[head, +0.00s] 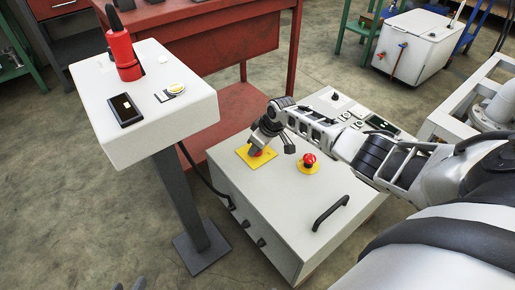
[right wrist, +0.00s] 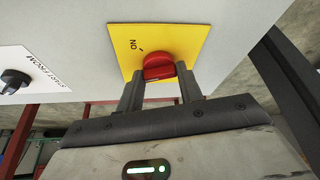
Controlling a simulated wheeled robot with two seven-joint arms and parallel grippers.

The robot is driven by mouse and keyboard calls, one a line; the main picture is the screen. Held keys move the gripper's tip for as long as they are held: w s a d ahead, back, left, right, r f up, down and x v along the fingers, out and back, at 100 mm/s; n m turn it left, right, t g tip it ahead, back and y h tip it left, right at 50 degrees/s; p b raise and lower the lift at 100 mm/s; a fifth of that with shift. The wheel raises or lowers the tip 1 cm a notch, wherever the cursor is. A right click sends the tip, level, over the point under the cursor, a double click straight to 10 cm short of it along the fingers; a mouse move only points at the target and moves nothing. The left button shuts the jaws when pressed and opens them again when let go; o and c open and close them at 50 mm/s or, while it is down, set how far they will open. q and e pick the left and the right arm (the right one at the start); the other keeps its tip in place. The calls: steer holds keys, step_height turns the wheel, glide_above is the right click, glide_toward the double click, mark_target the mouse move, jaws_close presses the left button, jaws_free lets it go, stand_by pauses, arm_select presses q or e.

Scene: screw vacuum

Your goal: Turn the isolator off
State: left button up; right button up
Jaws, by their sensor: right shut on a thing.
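The isolator is a red rotary knob (right wrist: 158,70) on a square yellow plate (right wrist: 190,42), which carries the word "ON" and a small mark. In the head view the yellow plate (head: 244,154) lies on top of the white cabinet, with the knob mostly hidden by my right gripper (head: 258,150). In the right wrist view my right gripper (right wrist: 160,88) has one finger on each side of the knob and is shut on it. Two dark tips of my left gripper (head: 128,285) show apart at the bottom edge of the head view, with nothing visible between them.
A red emergency button (head: 309,160) on a yellow base sits right of the isolator on the cabinet (head: 275,205). A black handle (head: 330,212) is near its front edge. A white pedestal (head: 195,110) with a red device (head: 122,55) stands left. A red bench (head: 220,45) is behind.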

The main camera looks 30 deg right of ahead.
steer(key=shift+f+n+y+b, duration=0.3)
steer(key=shift+n+b, duration=0.4)
steer(key=shift+n, duration=0.2)
steer(key=shift+d+r+n+g+y+b, duration=0.1)
steer(key=shift+n+g+y+b, duration=0.2)
steer(key=shift+n+b, duration=0.45)
steer(key=shift+n+y+b, duration=0.3)
steer(key=shift+n+b, duration=0.3)
steer(key=shift+n, duration=0.25)
arm_select(q)
steer(key=r+t, duration=0.1)
steer(key=d+r+h, duration=0.1)
steer(key=r+t, duration=0.1)
steer(key=shift+d+r+m+t+h+b, duration=0.3)
steer(key=shift+d+r, duration=0.05)
steer(key=shift+r, duration=0.05)
arm_select(e)
steer(key=shift+r+n+g, duration=0.15)
steer(key=shift+n+g, duration=0.25)
arm_select(q)
steer(key=shift+s, duration=0.1)
steer(key=shift+r, duration=0.3)
arm_select(e)
steer(key=o, duration=1)
arm_select(q)
steer(key=shift+f, duration=0.1)
